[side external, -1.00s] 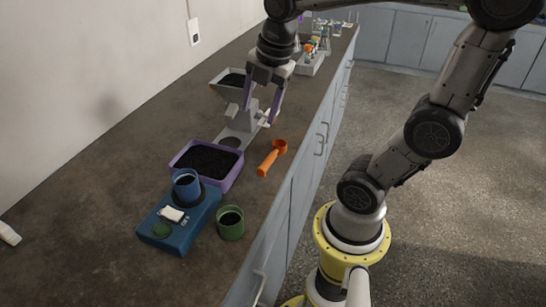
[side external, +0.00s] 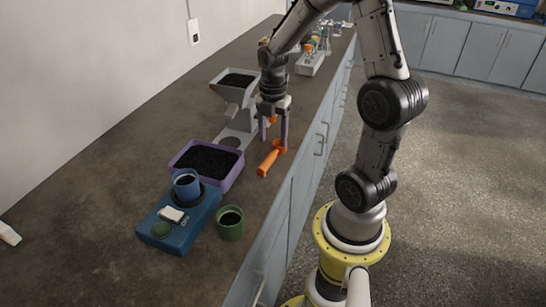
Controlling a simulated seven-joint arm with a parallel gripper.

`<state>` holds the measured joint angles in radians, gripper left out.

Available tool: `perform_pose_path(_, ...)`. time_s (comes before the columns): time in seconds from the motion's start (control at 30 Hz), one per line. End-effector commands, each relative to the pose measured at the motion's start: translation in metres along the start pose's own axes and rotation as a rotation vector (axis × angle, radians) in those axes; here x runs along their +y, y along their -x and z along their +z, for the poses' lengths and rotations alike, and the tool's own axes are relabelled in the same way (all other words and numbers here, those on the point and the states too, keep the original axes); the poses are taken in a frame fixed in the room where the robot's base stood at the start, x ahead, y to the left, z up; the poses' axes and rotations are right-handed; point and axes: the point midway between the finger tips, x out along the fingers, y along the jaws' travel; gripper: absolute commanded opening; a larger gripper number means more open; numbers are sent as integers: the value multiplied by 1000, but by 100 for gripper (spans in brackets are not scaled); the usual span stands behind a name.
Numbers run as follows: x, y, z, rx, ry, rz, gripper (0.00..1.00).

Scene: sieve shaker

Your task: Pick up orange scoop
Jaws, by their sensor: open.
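The orange scoop (side external: 269,162) lies on the dark counter near its front edge, to the right of the purple tray. Its handle points toward the lower left of the picture and its bowl is at the upper end, partly covered by my gripper. My gripper (side external: 273,144) points down over the bowl end, with its two purple fingers apart, one on each side. The fingers are open; I cannot tell whether they touch the scoop.
A purple tray (side external: 236,177) of black grains sits left of the scoop. A grey hopper stand (side external: 231,93) rises behind it. A blue scale (side external: 155,229) bearing a blue cup (side external: 187,187) and a green cup (side external: 230,224) stand in front. The counter's front edge is close on the right.

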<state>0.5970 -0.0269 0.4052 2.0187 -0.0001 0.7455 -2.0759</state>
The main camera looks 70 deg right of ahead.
Motion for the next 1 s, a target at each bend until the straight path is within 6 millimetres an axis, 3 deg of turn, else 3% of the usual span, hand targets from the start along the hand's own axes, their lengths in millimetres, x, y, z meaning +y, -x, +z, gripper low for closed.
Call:
perform_pose_path(0.17, 0, -11, 0, 1, 0, -1, 64)
perform_pose_path(0.5, 0, -54, -1, 1, 0, -1, 64)
perform_pose_path(0.77, 0, -57, -1, 0, 0, 1, 64)
perform_pose_path(0.8, 0, -57, -1, 0, 0, 1, 62)
perform_pose_path(1.0, 0, -56, -1, -1, 0, 1, 26)
